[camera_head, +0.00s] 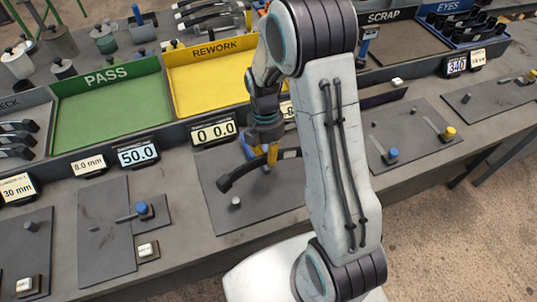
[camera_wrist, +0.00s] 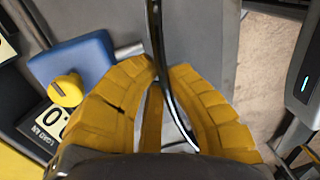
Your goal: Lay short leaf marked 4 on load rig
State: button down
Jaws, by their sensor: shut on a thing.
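A dark curved leaf (camera_head: 236,180) is held between the yellow fingers of my gripper (camera_head: 268,155), above a grey plate. In the wrist view the leaf (camera_wrist: 154,35) runs edge-on between the fingertips of my gripper (camera_wrist: 160,75). No number on the leaf is readable. The load rig shows as the grey plate (camera_head: 222,212) with a small peg, behind which stands a readout (camera_head: 213,131) with zeros. In the wrist view a load readout (camera_wrist: 45,125) stands beside a blue block (camera_wrist: 75,65) with a yellow knob. My arm hides the plate's right part.
A green PASS tray (camera_head: 110,112) and a yellow REWORK tray (camera_head: 205,75) stand behind the readouts. A plate with a blue-capped stop (camera_head: 142,208) lies to the left. Another plate with blue and yellow knobs (camera_head: 392,153) lies to the right.

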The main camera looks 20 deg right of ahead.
aim_at(270, 181)
jog(key=shift+w+a+f, duration=0.1)
jog(key=shift+w+f, duration=0.05)
jog(key=shift+w, duration=0.1)
jog(key=shift+f+b, duration=3.35)
jog(key=shift+f, duration=0.65)
jog(key=shift+s+b, duration=0.4)
jog(key=shift+s, duration=0.35)
jog(key=shift+f, duration=0.25)
dwell(0.4)
jog(key=c, duration=0.7)
grip_release()
jog(key=shift+c, duration=0.2)
jog(key=shift+r, duration=0.15)
notch_tip(270, 181, up, 8)
jog(key=p, duration=0.5)
dwell(0.4)
